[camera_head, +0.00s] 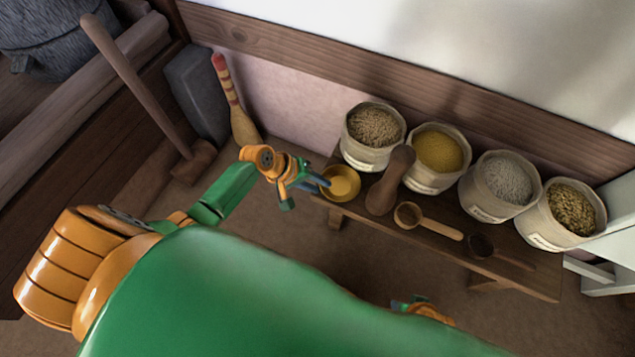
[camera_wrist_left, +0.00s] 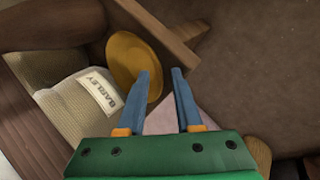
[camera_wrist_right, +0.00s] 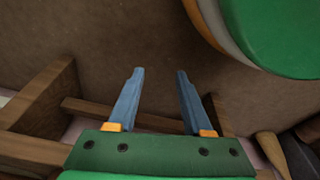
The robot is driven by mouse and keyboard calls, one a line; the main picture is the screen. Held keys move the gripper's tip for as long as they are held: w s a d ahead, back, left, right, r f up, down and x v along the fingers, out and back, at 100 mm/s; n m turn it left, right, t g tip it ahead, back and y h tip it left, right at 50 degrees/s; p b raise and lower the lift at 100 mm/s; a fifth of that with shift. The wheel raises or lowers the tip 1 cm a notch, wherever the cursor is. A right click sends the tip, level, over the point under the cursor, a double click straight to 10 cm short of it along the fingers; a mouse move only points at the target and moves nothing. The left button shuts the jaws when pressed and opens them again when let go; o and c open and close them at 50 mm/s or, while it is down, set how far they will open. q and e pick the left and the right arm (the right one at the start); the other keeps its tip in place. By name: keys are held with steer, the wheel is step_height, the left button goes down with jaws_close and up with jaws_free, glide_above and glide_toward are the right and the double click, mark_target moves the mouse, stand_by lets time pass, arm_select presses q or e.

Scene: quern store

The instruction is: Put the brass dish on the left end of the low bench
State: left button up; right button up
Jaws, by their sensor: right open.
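The brass dish (camera_head: 340,183) rests upright on the left end of the low bench (camera_head: 432,231), in front of the leftmost sack. It also shows in the left wrist view (camera_wrist_left: 128,62), partly behind one finger. My left gripper (camera_head: 321,184) is at the dish's left rim, its fingers apart. In the left wrist view, the dish's edge reaches partly into the gap between the fingers (camera_wrist_left: 161,74), but they do not close on it. Whether a finger touches it I cannot tell. My right gripper (camera_wrist_right: 159,72) is open and empty above the floor, with the bench nearby.
Several grain sacks (camera_head: 497,184) line the back of the bench. A dark wooden scoop (camera_head: 383,196), a wooden ladle (camera_head: 408,215) and a dark spoon (camera_head: 482,246) lie in front.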

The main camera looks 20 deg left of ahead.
arm_select(q)
steer(key=shift+r, duration=0.1)
steer(key=p+v, duration=0.2)
steer(key=v, duration=0.1)
steer(key=shift+r, duration=0.3)
steer(key=p+v, duration=0.5)
steer(key=v, duration=0.3)
steer(key=s+a+f+m+y, duration=0.1)
steer(key=s+a+f+y, duration=0.15)
steer(key=f, duration=0.35)
steer(key=s+a+f+y, duration=0.1)
steer(key=s+a+f, duration=0.1)
steer(key=s+f, duration=0.35)
steer(key=s+d+f+m+g+y, duration=0.2)
steer(key=s+f+m, duration=0.6)
steer(key=s+f, duration=0.2)
steer(key=s, duration=0.2)
steer(key=shift+s+d, duration=0.35)
arm_select(e)
steer(key=s+d+f, duration=0.1)
steer(key=s+d, duration=0.3)
steer(key=s, duration=0.2)
steer(key=shift+s+d+f+h, duration=0.2)
steer(key=shift+s+h, duration=0.1)
steer(key=shift+s, duration=0.05)
